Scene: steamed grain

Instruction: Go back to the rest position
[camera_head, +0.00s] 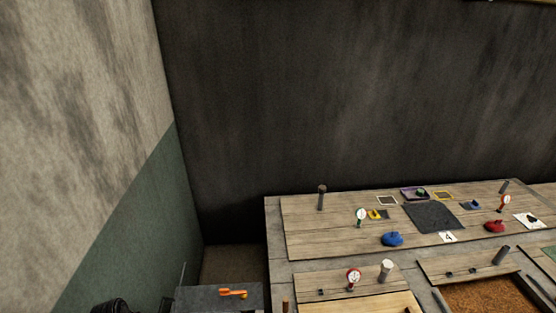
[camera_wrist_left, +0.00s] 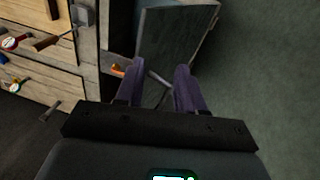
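My left gripper (camera_wrist_left: 154,76) shows in the left wrist view with its two purple-grey fingers apart. No held object shows between them. Beyond the fingers are a dark grey box-like surface (camera_wrist_left: 170,35) and a thin grey bar. A small orange thing (camera_wrist_left: 118,70) shows just left of the left finger, partly hidden. The gripper is off to the side of the wooden table (camera_wrist_left: 95,50). In the head view a dark shape at the bottom left edge is too cut off to name. My right gripper is in neither view.
The long table (camera_head: 274,220) holds a blue bag (camera_head: 393,239), a red bag (camera_head: 495,226), small round signs (camera_head: 353,277) and posts (camera_head: 321,197). A low grey stand (camera_head: 195,298) with an orange tool (camera_head: 232,292) is left of it. Walls close the left and back.

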